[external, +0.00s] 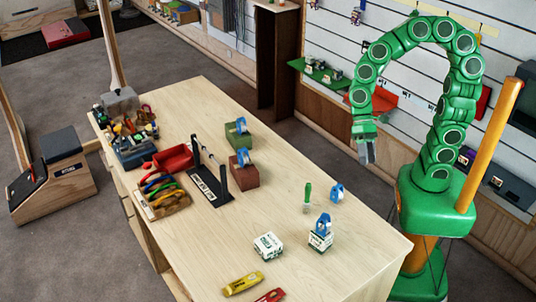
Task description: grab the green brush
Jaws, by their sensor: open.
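The green brush (308,191) is on the light wooden table (285,155), right of the middle, with its green handle pointing up in the picture and a paler lower end. It is small, so its bristles are hard to make out. My gripper (367,154) hangs from the curved green arm at the table's right edge, pointing down. It is open, with nothing seen between its fingers. It is above and to the right of the brush in the picture, clearly apart from it.
A blue item (337,192) lies just right of the brush. A white box (320,241) with a blue item on top and another white box (267,246) stand nearer the front. A brown block (244,176) and black stand (212,188) are to the left.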

